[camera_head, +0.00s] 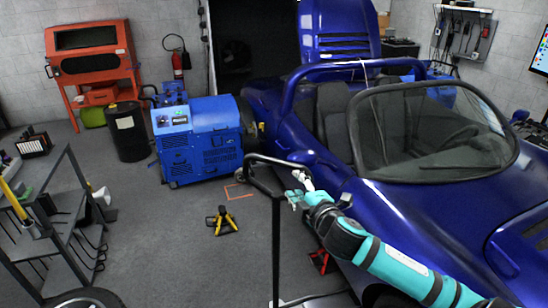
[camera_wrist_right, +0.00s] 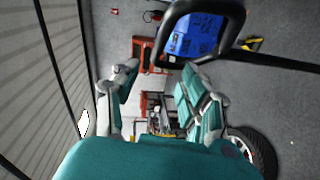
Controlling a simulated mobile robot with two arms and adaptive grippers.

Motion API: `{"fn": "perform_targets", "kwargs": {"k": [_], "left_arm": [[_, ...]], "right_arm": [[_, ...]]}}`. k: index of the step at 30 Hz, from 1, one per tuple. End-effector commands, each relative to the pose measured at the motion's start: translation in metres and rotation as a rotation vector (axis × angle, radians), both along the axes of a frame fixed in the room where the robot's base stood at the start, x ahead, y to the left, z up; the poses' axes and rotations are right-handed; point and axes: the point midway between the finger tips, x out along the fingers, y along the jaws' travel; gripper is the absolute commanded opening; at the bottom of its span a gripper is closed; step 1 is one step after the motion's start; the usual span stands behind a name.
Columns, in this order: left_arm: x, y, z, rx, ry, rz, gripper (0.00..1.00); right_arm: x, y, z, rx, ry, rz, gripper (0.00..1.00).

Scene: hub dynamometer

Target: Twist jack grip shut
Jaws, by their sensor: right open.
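The jack grip (camera_head: 272,160) is a dark looped bar on top of a tall black post (camera_head: 277,245), beside the blue car. My right gripper (camera_head: 299,189) is just right of the post in the head view, below the grip's right end. Its fingers are spread and appear empty. In the right wrist view, the grip's black loop (camera_wrist_right: 240,32) crosses the upper right, beyond the open right gripper (camera_wrist_right: 160,76). The loop looks apart from the fingers. My left gripper is not in view.
The blue sports car (camera_head: 420,220) fills the right side. A blue dynamometer (camera_head: 200,140) stands behind the grip. A yellow jack stand (camera_head: 222,221) is on the floor, and a red one (camera_head: 320,261) is beside the car. A black rack (camera_head: 65,225) stands left.

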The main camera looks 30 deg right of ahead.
Motion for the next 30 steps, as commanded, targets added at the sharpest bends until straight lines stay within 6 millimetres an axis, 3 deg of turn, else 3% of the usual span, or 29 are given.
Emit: {"fn": "perform_targets", "kwargs": {"k": [18, 24, 30], "left_arm": [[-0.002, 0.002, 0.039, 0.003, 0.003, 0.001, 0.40], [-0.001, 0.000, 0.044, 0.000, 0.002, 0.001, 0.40], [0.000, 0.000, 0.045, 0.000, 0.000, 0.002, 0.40]], "right_arm": [[0.118, -0.025, -0.013, 0.004, -0.001, -0.002, 0.45], [0.141, -0.030, -0.018, 0.002, -0.001, 0.000, 0.45], [0.150, -0.032, -0.021, 0.002, -0.001, 0.001, 0.45]]}}
